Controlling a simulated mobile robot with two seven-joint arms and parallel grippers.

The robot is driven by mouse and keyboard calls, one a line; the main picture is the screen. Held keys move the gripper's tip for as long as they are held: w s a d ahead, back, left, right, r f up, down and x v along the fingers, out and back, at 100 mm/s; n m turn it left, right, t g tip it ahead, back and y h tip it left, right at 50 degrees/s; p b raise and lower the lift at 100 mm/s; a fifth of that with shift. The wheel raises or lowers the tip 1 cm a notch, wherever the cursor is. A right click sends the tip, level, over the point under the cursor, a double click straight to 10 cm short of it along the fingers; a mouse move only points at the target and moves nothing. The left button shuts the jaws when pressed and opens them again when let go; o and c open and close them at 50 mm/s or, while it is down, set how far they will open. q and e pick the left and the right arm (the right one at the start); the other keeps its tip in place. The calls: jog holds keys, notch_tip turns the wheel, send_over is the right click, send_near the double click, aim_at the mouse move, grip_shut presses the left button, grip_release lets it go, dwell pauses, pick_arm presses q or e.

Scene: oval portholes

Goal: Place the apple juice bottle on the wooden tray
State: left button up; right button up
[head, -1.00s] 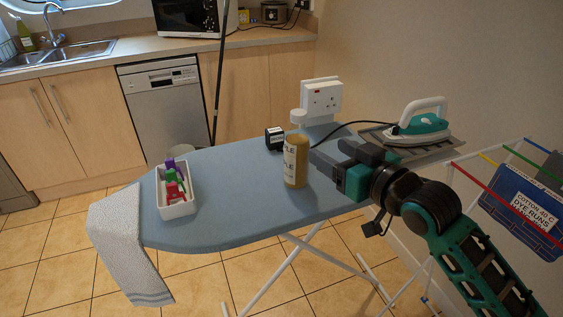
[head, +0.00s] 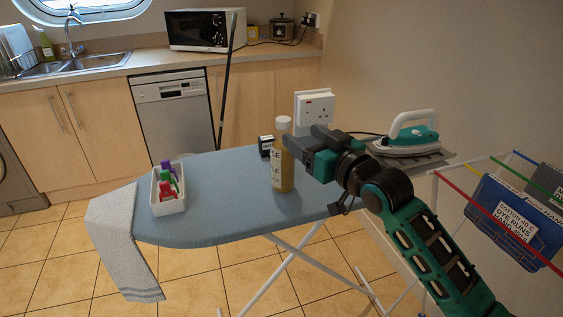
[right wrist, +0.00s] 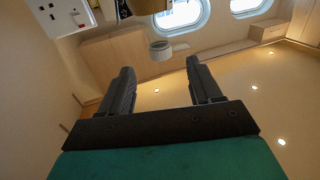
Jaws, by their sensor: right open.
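The apple juice bottle (head: 282,172), golden-brown with a white label and white cap, stands upright on the blue ironing board. My right gripper (head: 305,138) is open and empty, just right of the bottle's upper part at about neck height. In the right wrist view, which looks upside down, the bottle's brown body (right wrist: 148,6) and its pale cap (right wrist: 161,51) show beyond my two open fingers (right wrist: 160,80), not between them. I cannot see a wooden tray in either view. My left gripper is not in view.
The ironing board (head: 225,215) holds a white basket (head: 170,208) of coloured items, a small black-labelled box (head: 266,146), and an iron (head: 412,135) at the right. A towel (head: 125,240) hangs off its left end.

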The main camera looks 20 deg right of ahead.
aim_at(288, 127)
jog(key=shift+f+x, duration=0.1)
jog(key=shift+x, duration=2)
jog(key=shift+f+x, duration=0.15)
jog(key=shift+x, duration=1.9)
jog(key=shift+c, duration=0.4)
grip_shut()
jog(key=shift+r, duration=0.15)
